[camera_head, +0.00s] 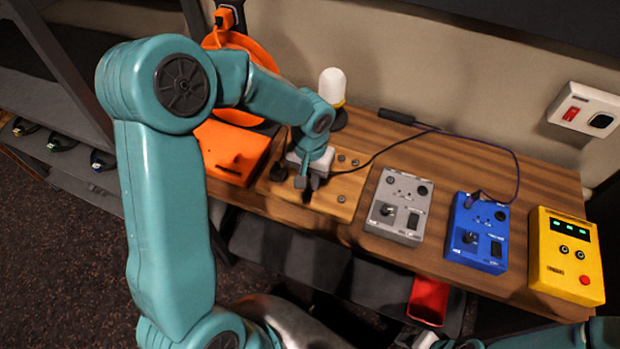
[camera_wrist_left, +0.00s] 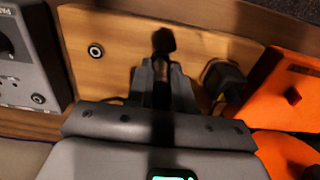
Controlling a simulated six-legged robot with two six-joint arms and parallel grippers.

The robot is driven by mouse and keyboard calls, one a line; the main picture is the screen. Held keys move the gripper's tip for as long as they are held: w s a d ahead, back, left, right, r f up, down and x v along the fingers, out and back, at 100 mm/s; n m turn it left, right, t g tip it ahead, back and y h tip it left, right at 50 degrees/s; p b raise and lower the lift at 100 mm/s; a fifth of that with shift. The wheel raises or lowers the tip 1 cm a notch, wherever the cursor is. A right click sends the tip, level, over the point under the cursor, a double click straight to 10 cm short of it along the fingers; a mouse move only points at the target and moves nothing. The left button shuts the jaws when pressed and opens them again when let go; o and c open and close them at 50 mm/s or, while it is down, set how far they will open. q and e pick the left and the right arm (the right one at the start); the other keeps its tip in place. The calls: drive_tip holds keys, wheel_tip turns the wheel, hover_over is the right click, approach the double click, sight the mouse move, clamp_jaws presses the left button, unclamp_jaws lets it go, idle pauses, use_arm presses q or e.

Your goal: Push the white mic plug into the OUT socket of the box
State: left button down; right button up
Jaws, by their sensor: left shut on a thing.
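My left gripper (camera_head: 308,180) is over the wooden board on the desk. In the left wrist view its fingers (camera_wrist_left: 165,82) are shut on a dark plug-like piece (camera_wrist_left: 163,42), which sticks out past the fingertips; no white shows on it. A black cable runs from beside the gripper to the right. A grey box (camera_head: 398,212) and a blue box (camera_head: 476,236) with knobs and sockets stand to the right of the gripper. Their labels are too small to read, so I cannot tell which socket is OUT. My right gripper is not clearly in view.
The wooden board (camera_head: 343,208) has several small round sockets. An orange box (camera_head: 228,152) stands left of it, and a yellow box (camera_head: 566,258) at far right. A white-domed lamp (camera_head: 332,88) stands behind. A dark cord piece (camera_head: 397,117) lies near the wall.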

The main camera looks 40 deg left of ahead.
use_arm(q)
drive_tip(key=shift+r+p, duration=1.45)
drive_tip(key=shift+r, duration=1.1)
drive_tip(key=shift+w+d, duration=0.15)
drive_tip(key=shift+d, duration=0.05)
drive_tip(key=w+d+m+b, duration=0.1)
drive_tip(key=w+d+m, duration=0.1)
drive_tip(key=d, duration=0.5)
drive_tip(key=shift+w+d+r+m+b, duration=0.25)
drive_tip(key=shift+w+r+m+b, duration=0.15)
drive_tip(key=shift+w, duration=0.2)
